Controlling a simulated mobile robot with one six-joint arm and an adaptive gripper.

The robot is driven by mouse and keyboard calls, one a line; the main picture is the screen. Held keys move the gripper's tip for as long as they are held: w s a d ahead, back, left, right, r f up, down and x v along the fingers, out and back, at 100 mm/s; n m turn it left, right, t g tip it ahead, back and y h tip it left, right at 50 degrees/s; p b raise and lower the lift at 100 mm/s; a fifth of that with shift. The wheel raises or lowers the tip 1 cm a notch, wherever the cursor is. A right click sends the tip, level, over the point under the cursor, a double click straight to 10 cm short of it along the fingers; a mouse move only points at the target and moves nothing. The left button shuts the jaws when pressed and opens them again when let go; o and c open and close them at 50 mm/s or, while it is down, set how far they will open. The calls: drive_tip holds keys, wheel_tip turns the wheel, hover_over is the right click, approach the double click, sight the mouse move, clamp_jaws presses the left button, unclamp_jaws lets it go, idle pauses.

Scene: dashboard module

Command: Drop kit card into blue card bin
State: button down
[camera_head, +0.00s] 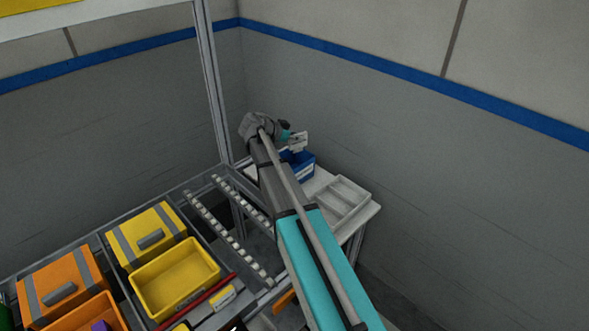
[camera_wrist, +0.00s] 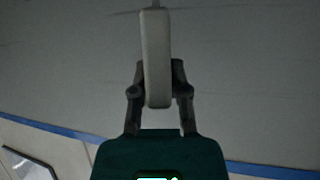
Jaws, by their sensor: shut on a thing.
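The kit card (camera_head: 300,141) is a small pale card with dark marks, seen in the head view just above the blue card bin (camera_head: 304,168). The bin stands on a white side table, and its inside is partly hidden by the card and my arm. My gripper (camera_head: 288,136) is at the far end of my arm, at the card's left edge. In the wrist view my gripper (camera_wrist: 157,85) is shut on the card (camera_wrist: 155,45), which looks like a narrow pale slab between the two fingers. The bin does not show in the wrist view.
A white divided tray (camera_head: 341,203) lies on the white table (camera_head: 372,209) in front of the bin. A grey wall rises close behind. At left, a rack holds a yellow bin (camera_head: 176,281), a yellow case (camera_head: 147,237) and an orange case (camera_head: 60,284).

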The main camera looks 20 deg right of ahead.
sight(293, 150)
drive_tip(key=shift+f, duration=0.15)
drive_tip(key=shift+f+b, duration=2.9)
drive_tip(key=shift+b, duration=0.1)
drive_tip(key=c, duration=0.5)
unclamp_jaws()
drive_tip(key=shift+c, duration=0.2)
drive_tip(key=shift+s, duration=0.2)
